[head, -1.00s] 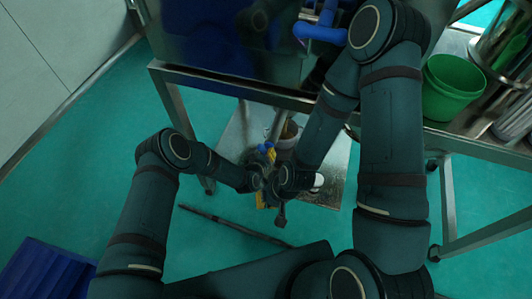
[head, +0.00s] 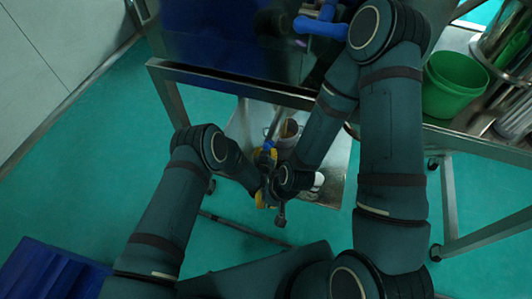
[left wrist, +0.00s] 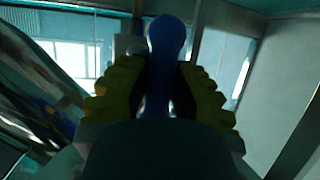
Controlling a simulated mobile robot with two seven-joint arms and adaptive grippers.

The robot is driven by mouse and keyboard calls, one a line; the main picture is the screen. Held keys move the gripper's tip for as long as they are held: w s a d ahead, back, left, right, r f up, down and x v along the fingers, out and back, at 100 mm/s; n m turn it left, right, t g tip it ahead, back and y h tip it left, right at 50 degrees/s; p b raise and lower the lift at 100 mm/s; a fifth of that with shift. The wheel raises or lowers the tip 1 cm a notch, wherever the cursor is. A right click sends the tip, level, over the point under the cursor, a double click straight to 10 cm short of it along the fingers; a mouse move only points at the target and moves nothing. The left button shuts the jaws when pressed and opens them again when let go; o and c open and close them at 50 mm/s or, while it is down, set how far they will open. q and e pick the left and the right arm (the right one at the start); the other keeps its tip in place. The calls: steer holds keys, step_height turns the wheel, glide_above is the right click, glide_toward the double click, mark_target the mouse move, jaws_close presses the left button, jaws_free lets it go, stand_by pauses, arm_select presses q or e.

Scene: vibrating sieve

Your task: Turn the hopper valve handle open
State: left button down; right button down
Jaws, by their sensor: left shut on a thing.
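A blue-tipped handle on a thin metal rod (head: 274,128) shows below the table edge in the head view, near its middle. My left gripper (head: 265,157) has its yellow pads around the blue tip. In the left wrist view the blue handle (left wrist: 166,45) stands upright between the yellow pads of my left gripper (left wrist: 162,78), which is shut on it. My right gripper (head: 265,200) is just below, close to the left one; its own arm partly hides it and its jaws are unclear. Where the rod joins the hopper is not visible.
A metal-framed table (head: 230,88) carries a dark blue, shiny body (head: 205,40) and a blue pipe-like part (head: 322,27). A green bucket (head: 455,85) stands at the right. A metal plate (head: 335,165) with a small container (head: 288,132) lies below. A blue crate (head: 45,270) is at lower left.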

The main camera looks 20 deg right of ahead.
stand_by(0.3)
arm_select(q)
steer(key=c, duration=0.8)
jaws_free()
